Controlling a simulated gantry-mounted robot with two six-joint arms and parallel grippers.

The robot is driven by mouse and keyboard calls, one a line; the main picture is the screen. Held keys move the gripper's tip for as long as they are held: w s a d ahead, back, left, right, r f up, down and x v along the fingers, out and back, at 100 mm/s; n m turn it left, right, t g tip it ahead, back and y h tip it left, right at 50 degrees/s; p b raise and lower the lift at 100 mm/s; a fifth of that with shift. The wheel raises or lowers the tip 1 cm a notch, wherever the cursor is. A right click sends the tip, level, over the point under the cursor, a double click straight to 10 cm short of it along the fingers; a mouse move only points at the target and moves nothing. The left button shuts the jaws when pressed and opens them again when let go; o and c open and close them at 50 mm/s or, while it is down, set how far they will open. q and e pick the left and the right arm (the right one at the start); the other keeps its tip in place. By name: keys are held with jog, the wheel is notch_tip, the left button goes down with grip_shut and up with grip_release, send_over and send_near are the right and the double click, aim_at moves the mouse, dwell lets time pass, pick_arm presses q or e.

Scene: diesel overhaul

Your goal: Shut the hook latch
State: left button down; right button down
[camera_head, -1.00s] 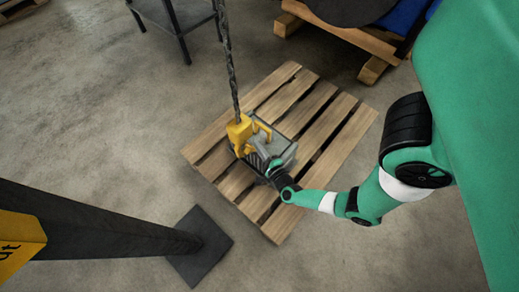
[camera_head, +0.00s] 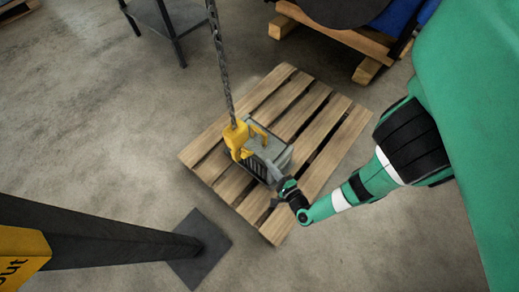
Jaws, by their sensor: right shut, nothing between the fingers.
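The yellow hook (camera_head: 238,138) hangs on a dark chain (camera_head: 222,65) over the pallet, at the left side of a grey box-like part (camera_head: 267,158). A yellow handle or bracket stands on top of the grey part beside the hook. The latch is too small to make out, so I cannot tell whether it is open or shut. My right gripper (camera_head: 272,168) is shut and empty, a little to the lower right of the hook and in front of the grey part. My left gripper is not in view.
The grey part rests on a wooden pallet (camera_head: 325,130). A dark post on a square base plate (camera_head: 200,250) stands at the lower left. A dark metal table (camera_head: 165,15) and a wooden stand (camera_head: 340,35) are at the back. Bare concrete floor lies around the pallet.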

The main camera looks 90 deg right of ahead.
jog(key=shift+s+a+f, duration=0.1)
jog(key=shift+s+a, duration=0.2)
dwell(0.4)
